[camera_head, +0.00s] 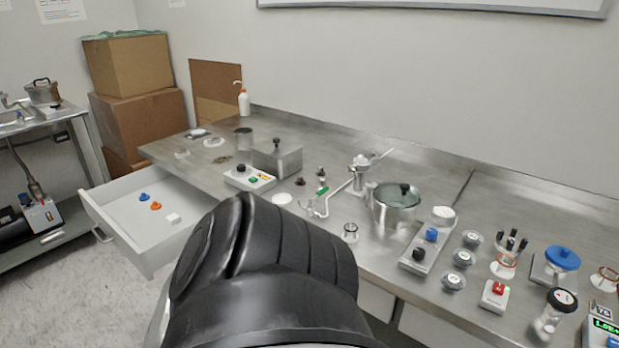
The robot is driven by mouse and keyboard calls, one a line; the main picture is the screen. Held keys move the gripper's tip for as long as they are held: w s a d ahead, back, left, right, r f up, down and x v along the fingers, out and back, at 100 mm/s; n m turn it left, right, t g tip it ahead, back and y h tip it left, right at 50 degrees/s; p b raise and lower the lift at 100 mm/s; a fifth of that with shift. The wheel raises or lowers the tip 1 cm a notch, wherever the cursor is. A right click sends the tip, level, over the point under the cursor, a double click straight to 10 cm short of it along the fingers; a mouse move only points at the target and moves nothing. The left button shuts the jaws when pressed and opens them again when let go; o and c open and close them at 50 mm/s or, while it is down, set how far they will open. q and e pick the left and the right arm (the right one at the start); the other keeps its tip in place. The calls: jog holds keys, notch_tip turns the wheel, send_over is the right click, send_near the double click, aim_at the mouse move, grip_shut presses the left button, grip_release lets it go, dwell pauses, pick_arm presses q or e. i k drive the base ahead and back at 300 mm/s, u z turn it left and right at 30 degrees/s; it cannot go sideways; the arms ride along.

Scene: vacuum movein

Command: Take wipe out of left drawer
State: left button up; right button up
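The left drawer (175,262) stands pulled open at the left end of the steel counter. In it lie a small white folded piece (172,218) that looks like the wipe, an orange piece (156,206) and a blue piece (144,197). The white piece lies flat on the drawer floor, towards its front right. A black link of my own arm fills the lower middle of the view and hides part of the drawer's right side and the counter front. Neither of my grippers shows.
The steel counter (320,160) carries a metal box (277,158), a glass-lidded pot (396,205), a switch panel (250,178) and several small fittings and jars. Cardboard boxes (140,120) stand behind the drawer. A steel side table (50,120) stands at far left, with open floor between.

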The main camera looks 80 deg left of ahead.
aim_at(173, 219)
jog(key=u, duration=3.75)
jog(key=i, duration=1.65)
